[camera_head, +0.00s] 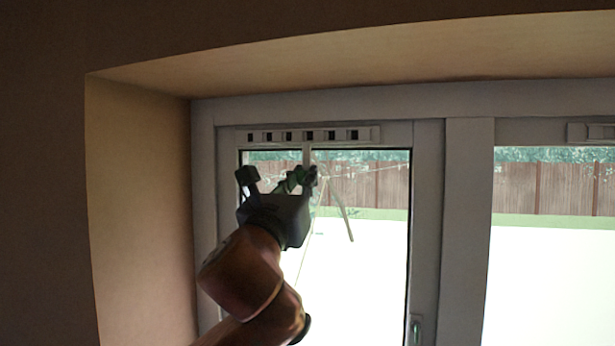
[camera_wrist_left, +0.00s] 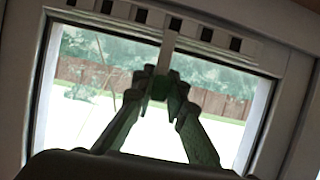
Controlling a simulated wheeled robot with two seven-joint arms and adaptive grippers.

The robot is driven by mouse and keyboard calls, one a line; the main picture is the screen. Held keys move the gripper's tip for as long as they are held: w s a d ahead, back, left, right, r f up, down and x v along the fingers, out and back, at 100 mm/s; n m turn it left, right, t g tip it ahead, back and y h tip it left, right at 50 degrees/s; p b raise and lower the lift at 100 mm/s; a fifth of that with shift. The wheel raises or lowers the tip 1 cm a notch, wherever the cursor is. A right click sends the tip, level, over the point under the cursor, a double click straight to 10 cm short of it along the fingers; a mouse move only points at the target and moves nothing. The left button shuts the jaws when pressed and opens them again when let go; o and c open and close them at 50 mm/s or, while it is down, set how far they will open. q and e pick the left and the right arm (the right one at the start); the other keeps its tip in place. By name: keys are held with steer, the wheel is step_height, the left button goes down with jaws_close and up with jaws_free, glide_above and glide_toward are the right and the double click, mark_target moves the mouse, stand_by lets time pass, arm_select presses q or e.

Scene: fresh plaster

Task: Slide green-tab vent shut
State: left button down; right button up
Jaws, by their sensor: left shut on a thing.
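The vent (camera_head: 370,134) is a pale strip along the top of the left window frame, with a row of dark slots showing. It also shows in the left wrist view (camera_wrist_left: 222,43). A pale stem hangs down from it, with the green tab (camera_wrist_left: 178,91) at its lower end. My left gripper (camera_wrist_left: 160,88) is shut on the green tab, its fingertips just below the vent, in front of the glass. In the head view my left gripper (camera_head: 297,178) largely hides the tab. My right gripper is not in view.
The left window's pane (camera_head: 370,270) has thin crack-like lines, and a thin curved strip shows at it. A deep plaster reveal (camera_head: 140,200) stands close on the left, with its soffit above. Another vent (camera_head: 590,132) sits over the right window. A handle (camera_head: 415,330) is at lower right.

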arm_select(q)
steer(key=shift+w+a, duration=0.3)
steer(key=shift+a, duration=0.6)
steer(key=c, duration=2.2)
jaws_free()
steer(key=shift+c, duration=0.2)
steer(key=o, duration=0.3)
steer(key=shift+a, duration=0.2)
steer(key=shift+d, duration=0.1)
steer(key=shift+s, duration=0.1)
